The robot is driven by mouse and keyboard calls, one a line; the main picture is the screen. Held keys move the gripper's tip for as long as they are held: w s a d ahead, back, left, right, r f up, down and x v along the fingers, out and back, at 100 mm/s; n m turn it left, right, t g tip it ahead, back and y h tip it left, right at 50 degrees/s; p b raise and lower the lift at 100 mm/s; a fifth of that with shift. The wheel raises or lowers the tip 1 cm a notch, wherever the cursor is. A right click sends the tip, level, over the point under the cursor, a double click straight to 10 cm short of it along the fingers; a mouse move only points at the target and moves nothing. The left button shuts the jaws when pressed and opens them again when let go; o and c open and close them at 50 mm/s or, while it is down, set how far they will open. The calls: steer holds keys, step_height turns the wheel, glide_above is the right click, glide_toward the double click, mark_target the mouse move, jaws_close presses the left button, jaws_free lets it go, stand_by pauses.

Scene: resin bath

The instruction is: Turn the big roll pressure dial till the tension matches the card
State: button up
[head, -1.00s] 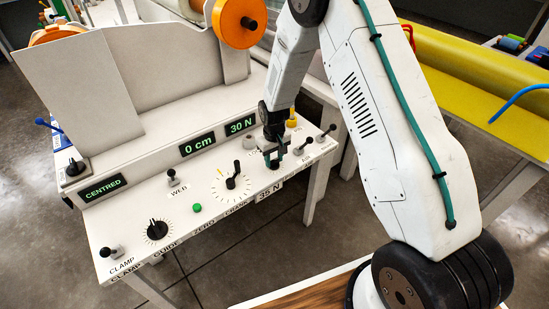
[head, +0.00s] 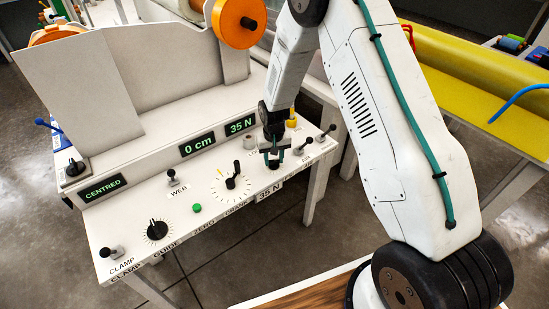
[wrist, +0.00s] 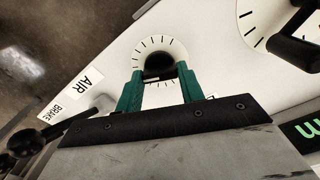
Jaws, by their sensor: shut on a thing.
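The tension readout (head: 240,125) on the console shows 35 N in green. The card (head: 269,195) on the console's front edge also reads 35 N. My gripper (head: 272,160) points down over a small dial at the right part of the console. In the wrist view its green fingers (wrist: 160,92) are shut on the dial's black knob (wrist: 159,66). The white scale plate (wrist: 148,46) with black ticks shows around the knob. My gripper hides most of this dial and its label in the head view.
The crank (head: 232,182) on its ticked scale stands just left of my gripper. AIR and BRAKE levers (head: 309,141) stand close on the right. A green button (head: 197,208), the guide knob (head: 156,230) and a clamp lever (head: 112,252) are farther left. Other readouts show 0 cm and CENTRED.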

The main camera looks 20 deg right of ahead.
mark_target(274, 160)
steer(key=o, duration=1)
step_height(274, 160, up, 8)
steer(key=shift+f, duration=0.1)
steer(key=shift+s, duration=0.1)
steer(key=s+d+r, duration=0.1)
steer(key=s+r, duration=1.4)
steer(key=s, duration=0.4)
steer(key=s+d+r+n+t, duration=0.1)
steer(key=s+d+r, duration=0.1)
steer(key=s+r, duration=1.4)
steer(key=shift+s+d+r, duration=0.2)
steer(key=shift+s+r, duration=0.1)
steer(key=shift+s, duration=1.2)
